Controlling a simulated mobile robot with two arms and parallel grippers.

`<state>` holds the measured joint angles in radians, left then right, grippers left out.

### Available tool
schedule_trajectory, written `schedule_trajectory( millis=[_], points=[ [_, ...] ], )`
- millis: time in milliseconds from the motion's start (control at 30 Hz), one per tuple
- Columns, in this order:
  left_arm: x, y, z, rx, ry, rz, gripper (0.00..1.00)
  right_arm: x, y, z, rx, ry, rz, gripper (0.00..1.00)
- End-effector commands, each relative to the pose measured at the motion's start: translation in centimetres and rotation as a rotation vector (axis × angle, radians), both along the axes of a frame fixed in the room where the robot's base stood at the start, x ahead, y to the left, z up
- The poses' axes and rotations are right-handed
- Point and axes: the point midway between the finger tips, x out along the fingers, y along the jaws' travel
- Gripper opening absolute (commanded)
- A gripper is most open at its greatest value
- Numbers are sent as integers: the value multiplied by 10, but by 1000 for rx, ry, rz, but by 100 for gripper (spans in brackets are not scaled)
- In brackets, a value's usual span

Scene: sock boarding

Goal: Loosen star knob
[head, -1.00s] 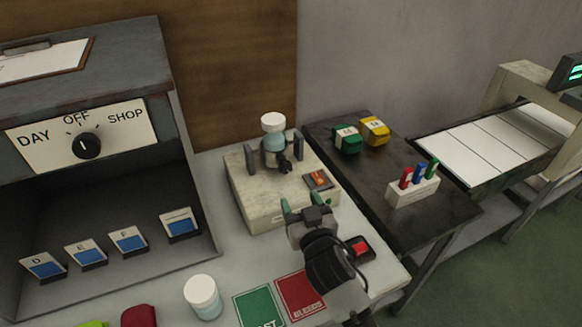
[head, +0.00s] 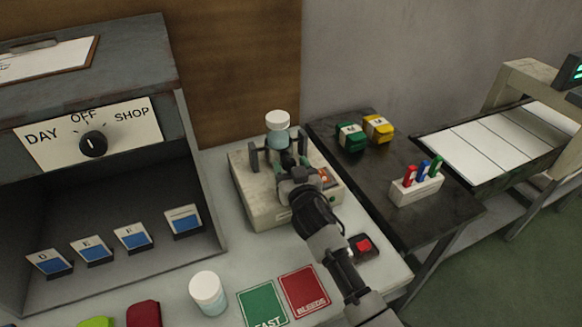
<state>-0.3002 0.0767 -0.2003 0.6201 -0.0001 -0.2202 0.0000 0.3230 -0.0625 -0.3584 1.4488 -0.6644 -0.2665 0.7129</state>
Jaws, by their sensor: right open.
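A jar with a white cap and pale blue body (head: 278,131) stands upright between two dark posts on a beige box-like fixture (head: 262,208). The dark star knob at the front of the jar is mostly hidden by my right gripper. My right gripper (head: 291,161) reaches in from the lower right, with its green-tipped fingers open around or just in front of the knob. I cannot tell whether the fingers touch it. My left gripper is not in view.
An orange switch (head: 324,176) is on the fixture, right of my gripper. A dark side table (head: 432,220) holds blocks and pens.

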Motion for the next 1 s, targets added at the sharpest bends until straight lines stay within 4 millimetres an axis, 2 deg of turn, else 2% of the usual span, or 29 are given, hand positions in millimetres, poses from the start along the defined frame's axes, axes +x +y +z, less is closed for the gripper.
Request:
schedule_trajectory(
  millis=[200,500,667,1000],
  points=[
    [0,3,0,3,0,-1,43,0,0,0,1,0,0,58],
    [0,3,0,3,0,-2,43,0,0,0,1,0,0,12],
    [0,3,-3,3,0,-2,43,0,0,-1,-38,-13,-1,12],
    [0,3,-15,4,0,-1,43,0,0,-1,-334,-110,-3,12]
  ],
)
